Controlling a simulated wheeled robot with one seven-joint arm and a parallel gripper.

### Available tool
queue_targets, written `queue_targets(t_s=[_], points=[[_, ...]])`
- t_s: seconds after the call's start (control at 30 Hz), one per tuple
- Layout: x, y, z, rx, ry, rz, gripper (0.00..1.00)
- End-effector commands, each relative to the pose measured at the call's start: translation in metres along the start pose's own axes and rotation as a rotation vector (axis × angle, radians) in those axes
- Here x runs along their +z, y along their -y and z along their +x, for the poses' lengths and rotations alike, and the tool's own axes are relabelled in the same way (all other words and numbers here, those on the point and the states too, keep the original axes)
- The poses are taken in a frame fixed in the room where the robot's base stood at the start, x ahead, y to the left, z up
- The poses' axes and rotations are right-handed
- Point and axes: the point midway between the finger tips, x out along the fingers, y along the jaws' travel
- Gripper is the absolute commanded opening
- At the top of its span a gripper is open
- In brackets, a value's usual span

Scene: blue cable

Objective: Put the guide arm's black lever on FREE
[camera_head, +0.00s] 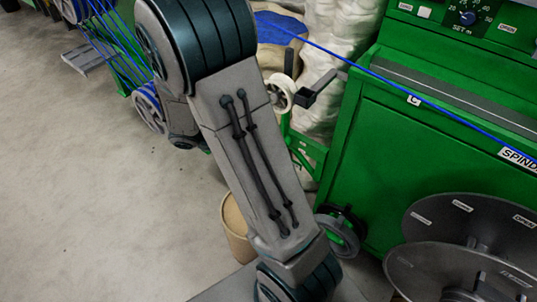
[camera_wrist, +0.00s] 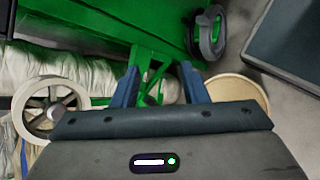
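In the head view, a grey guide arm (camera_head: 327,80) reaches out from the green machine beside a white spoked wheel (camera_head: 281,92). A small black block (camera_head: 305,97) sits at its end; I cannot tell whether this is the black lever. No FREE marking is readable. In the wrist view, my gripper (camera_wrist: 160,66) shows two blue fingers standing apart with nothing held between them. Green framework of the machine (camera_wrist: 158,58) lies beyond them. The white wheel (camera_wrist: 50,110) is left of the fingers. My arm hides my gripper in the head view.
The green machine cabinet (camera_head: 420,170) fills the right side, with grey discs (camera_head: 475,225) in front. A blue cable (camera_head: 400,88) runs taut across to it. A tan bin (camera_head: 236,228) stands beside my arm. Clear floor (camera_head: 90,190) lies at left.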

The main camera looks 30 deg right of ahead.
Motion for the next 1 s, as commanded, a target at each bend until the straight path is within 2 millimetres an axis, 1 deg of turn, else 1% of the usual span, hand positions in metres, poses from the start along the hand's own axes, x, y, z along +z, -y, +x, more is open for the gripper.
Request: queue_targets(t_s=[0.03,0.17,0.2,0.37,0.4,0.5,0.6,0.7,0.8,0.9,1.0], points=[[-0.019,0.008,0.017,0.058,0.032,-0.042,0.4],[-0.055,0.013,0.043,0.22,0.09,-0.134,0.4],[-0.067,0.015,0.051,0.27,0.106,-0.163,0.4],[-0.117,0.028,0.081,0.476,0.145,-0.283,0.4],[-0.131,0.032,0.088,0.528,0.15,-0.314,0.4],[-0.162,0.044,0.105,0.651,0.155,-0.387,0.4],[-0.189,0.057,0.119,0.756,0.148,-0.453,0.4],[-0.209,0.068,0.129,0.837,0.137,-0.504,0.4],[-0.223,0.075,0.135,0.888,0.126,-0.537,0.4],[-0.229,0.077,0.139,0.913,0.119,-0.553,0.4],[-0.231,0.073,0.143,0.919,0.118,-0.557,0.4]])
